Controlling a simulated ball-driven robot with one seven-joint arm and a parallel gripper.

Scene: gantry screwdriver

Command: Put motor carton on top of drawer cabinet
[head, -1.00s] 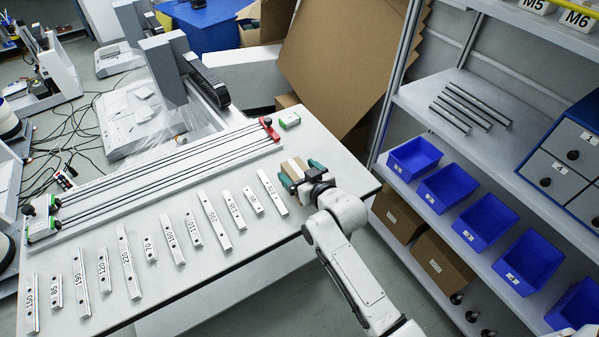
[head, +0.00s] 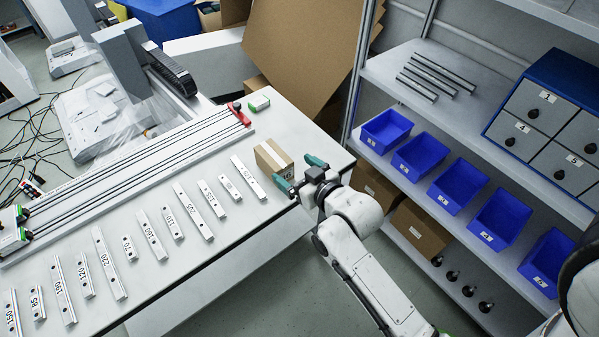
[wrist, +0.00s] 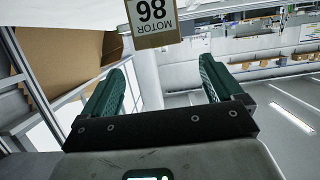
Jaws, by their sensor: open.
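The motor carton (head: 270,158) is a small brown box with a white label, standing on the white table near its right end. In the wrist view the carton (wrist: 153,38) shows at the top, its "MOTOR 86" label upside down, beyond the fingertips. My gripper (head: 296,170) has teal fingers, spread apart and empty, just right of the carton and facing it. The fingers also show in the wrist view (wrist: 162,68) with nothing between them. The drawer cabinet (head: 547,118) is blue with grey numbered drawers and stands on the shelf at right. Its visible top is clear.
Numbered rails (head: 160,232) lie in a row on the table, left of the carton. A gantry with long rods (head: 130,160) is behind them. Blue bins (head: 458,188) line the lower shelf, and metal bars (head: 435,75) lie on the upper shelf left of the cabinet.

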